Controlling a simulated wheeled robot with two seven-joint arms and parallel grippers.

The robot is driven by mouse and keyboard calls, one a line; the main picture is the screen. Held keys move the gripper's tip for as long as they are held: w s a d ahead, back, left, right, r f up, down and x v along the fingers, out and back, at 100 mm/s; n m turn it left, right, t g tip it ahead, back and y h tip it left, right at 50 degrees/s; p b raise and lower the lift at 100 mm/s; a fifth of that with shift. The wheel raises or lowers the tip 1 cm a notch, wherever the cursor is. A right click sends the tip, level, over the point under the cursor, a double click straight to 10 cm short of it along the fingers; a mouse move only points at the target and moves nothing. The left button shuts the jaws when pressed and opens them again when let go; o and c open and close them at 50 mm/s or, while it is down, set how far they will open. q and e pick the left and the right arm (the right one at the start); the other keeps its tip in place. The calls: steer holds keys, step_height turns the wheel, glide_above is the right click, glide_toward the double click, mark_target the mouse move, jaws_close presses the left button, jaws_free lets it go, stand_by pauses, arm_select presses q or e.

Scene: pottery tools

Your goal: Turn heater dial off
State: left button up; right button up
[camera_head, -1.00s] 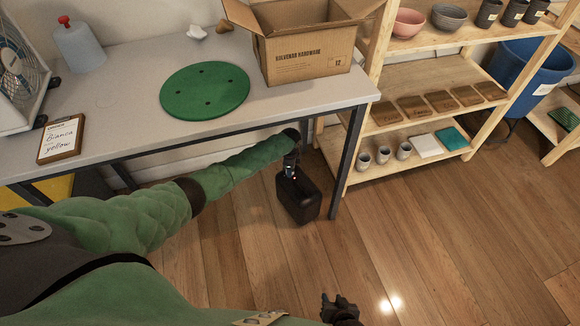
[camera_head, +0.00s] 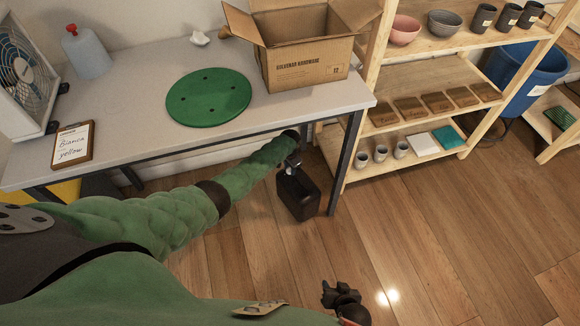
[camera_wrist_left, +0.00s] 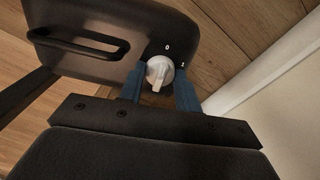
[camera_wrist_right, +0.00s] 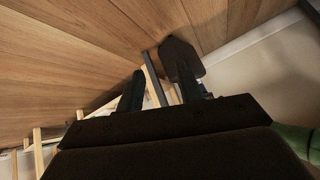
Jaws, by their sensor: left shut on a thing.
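The heater (camera_head: 298,196) is a black box on the floor under the table's right end. In the left wrist view its top (camera_wrist_left: 100,40) shows a dark handle and a pale round dial (camera_wrist_left: 159,73), with the marks 0 and 1 beside it. My left gripper (camera_head: 292,164) is at the heater's top; in its wrist view the blue fingers (camera_wrist_left: 160,88) are shut on the dial, one on each side. The dial's raised grip lies between the fingers. My right gripper (camera_head: 342,297) is over the floor, away from the heater; its fingers (camera_wrist_right: 160,88) are apart and empty.
The grey table (camera_head: 130,105) with its dark leg (camera_head: 347,160) stands over and beside the heater. A wooden shelf (camera_head: 432,72) with pots and tiles stands to the right. The wooden floor (camera_head: 430,240) in front is clear.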

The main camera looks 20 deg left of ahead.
arm_select(q)
steer(key=shift+n, duration=0.3)
arm_select(e)
steer(key=shift+r, duration=0.7)
steer(key=shift+a, duration=0.1)
arm_select(q)
steer(key=o, duration=1)
steer(key=shift+c, duration=0.2)
steer(key=shift+r, duration=0.2)
step_height(320, 180, up, 6)
steer(key=shift+r+p, duration=0.25)
steer(key=shift+p, duration=0.55)
steer(key=shift+r, duration=0.45)
arm_select(e)
step_height(320, 180, up, 6)
steer(key=shift+w+g, duration=0.3)
